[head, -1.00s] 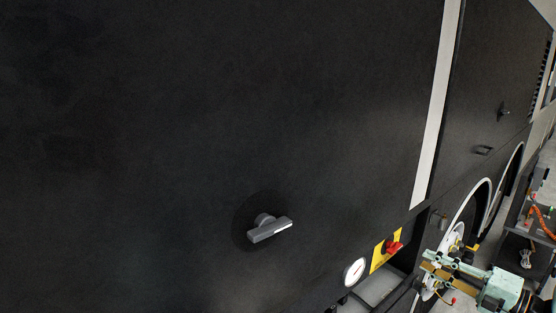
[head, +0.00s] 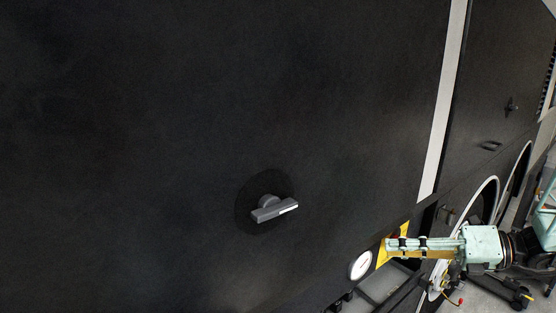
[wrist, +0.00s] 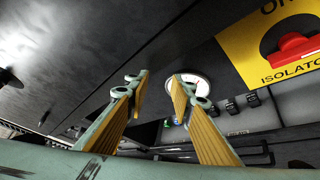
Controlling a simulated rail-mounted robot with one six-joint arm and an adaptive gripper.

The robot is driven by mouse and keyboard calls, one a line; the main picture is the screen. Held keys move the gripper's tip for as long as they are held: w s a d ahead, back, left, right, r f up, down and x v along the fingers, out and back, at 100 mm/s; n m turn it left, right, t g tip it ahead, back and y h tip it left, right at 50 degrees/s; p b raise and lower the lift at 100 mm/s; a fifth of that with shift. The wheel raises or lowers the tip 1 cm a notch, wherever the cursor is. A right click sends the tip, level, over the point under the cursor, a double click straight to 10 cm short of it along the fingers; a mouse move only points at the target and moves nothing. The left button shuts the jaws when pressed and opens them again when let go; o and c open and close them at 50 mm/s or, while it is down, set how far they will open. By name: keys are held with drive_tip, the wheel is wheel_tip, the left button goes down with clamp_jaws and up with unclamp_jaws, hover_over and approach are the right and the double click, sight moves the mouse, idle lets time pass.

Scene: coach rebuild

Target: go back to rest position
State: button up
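My gripper (head: 393,246) is in the lower right of the head view, in front of the yellow isolator plate and beside the round white gauge. In the wrist view my gripper (wrist: 160,82) has its two fingers apart, with nothing between them. The yellow plate (wrist: 243,50) carries a red isolator switch (wrist: 292,50) at the upper right of the wrist view.
The dark coach side panel (head: 200,100) fills most of the head view, with a grey handle (head: 275,210) standing out from it. The gauge (head: 361,265) sits above an open recess (head: 385,285). A wheel arch (head: 487,200) is further right.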

drive_tip(key=s+a+r+n+g+h+b, duration=0.2)
drive_tip(key=s+a+n+g+h+b, duration=0.1)
drive_tip(key=s+a+n, duration=0.6)
drive_tip(key=s+a+r+n+g+h+b, duration=0.2)
drive_tip(key=s+a+n+g+b, duration=0.15)
drive_tip(key=s+a+n, duration=0.5)
drive_tip(key=s+d+n+t+h+b, duration=0.2)
drive_tip(key=s+n+h+b, duration=0.2)
drive_tip(key=s+n, duration=0.4)
drive_tip(key=s+d+f+n+t+h+b, duration=0.1)
drive_tip(key=s+d+n+t+h+b, duration=0.1)
drive_tip(key=s+n, duration=0.6)
drive_tip(key=shift+s+d+f+h+b, duration=0.3)
drive_tip(key=shift+s+d+h+b, duration=0.65)
drive_tip(key=shift+s+h, duration=0.7)
drive_tip(key=shift+s+y, duration=0.1)
drive_tip(key=shift+y, duration=0.15)
drive_tip(key=shift+c, duration=0.2)
